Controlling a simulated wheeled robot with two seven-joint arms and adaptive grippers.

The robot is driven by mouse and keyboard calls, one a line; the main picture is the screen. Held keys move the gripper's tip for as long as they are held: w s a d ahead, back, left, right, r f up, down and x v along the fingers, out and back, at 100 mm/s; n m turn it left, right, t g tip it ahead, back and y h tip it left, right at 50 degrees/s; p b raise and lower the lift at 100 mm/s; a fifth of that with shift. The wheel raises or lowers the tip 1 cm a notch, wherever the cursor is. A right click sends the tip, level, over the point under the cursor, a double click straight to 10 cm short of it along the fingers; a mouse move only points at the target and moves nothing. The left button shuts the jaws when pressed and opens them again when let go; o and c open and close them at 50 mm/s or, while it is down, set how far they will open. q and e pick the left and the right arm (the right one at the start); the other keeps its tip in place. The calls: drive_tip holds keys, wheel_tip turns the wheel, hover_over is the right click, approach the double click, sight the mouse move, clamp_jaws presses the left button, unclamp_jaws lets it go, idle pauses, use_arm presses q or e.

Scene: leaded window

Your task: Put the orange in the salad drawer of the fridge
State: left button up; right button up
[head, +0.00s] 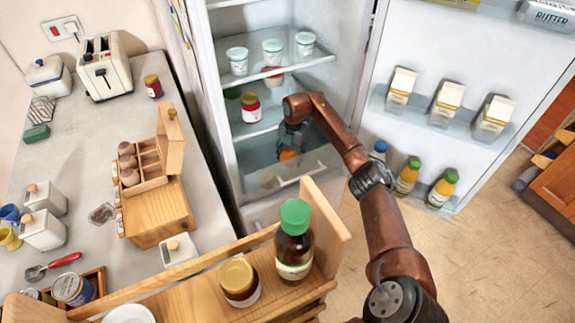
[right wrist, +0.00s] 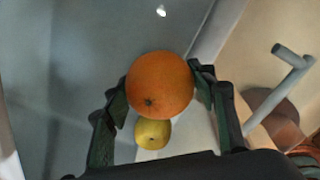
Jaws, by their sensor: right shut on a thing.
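The orange (right wrist: 160,84) is held between the two fingers of my right gripper (right wrist: 160,90), which is shut on it. In the head view the orange (head: 288,155) shows small below my right gripper (head: 290,142), inside the lower part of the open fridge (head: 225,110). The salad drawer (head: 300,174), with a pale handle, is at the bottom of the fridge, under the gripper. A yellow fruit (right wrist: 153,133) lies below the orange in the right wrist view. I cannot tell whether the orange touches anything beneath it. My left gripper is not in view.
The fridge door (head: 440,120) stands open at the right with cartons and bottles. Jars and tubs stand on the shelves above my gripper. A wooden rack (head: 335,240) with a green-capped bottle (head: 294,240) is in front. The counter (head: 85,150) at left is crowded.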

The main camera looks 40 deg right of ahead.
sight(291, 152)
wheel_tip(291, 152, down, 4)
drive_tip(key=shift+r+b, duration=0.2)
drive_tip(key=shift+b, duration=0.3)
drive_tip(key=shift+f, duration=0.35)
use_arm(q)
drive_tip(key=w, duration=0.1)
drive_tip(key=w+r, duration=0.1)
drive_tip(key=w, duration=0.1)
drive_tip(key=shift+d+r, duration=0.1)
use_arm(e)
drive_tip(key=shift+r, duration=0.1)
drive_tip(key=o, duration=0.9)
drive_tip(key=shift+f, duration=0.2)
drive_tip(key=shift+c, duration=0.2)
drive_tip(key=o, duration=0.4)
drive_tip(key=shift+o, duration=0.2)
drive_tip(key=shift+r, duration=0.25)
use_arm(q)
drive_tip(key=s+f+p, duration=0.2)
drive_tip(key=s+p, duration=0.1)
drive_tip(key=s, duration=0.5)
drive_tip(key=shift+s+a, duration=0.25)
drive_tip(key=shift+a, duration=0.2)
use_arm(e)
drive_tip(key=r, duration=0.8)
drive_tip(key=s+r, duration=0.1)
drive_tip(key=r, duration=0.2)
drive_tip(key=shift+d+r, duration=0.15)
drive_tip(key=shift+r, duration=0.25)
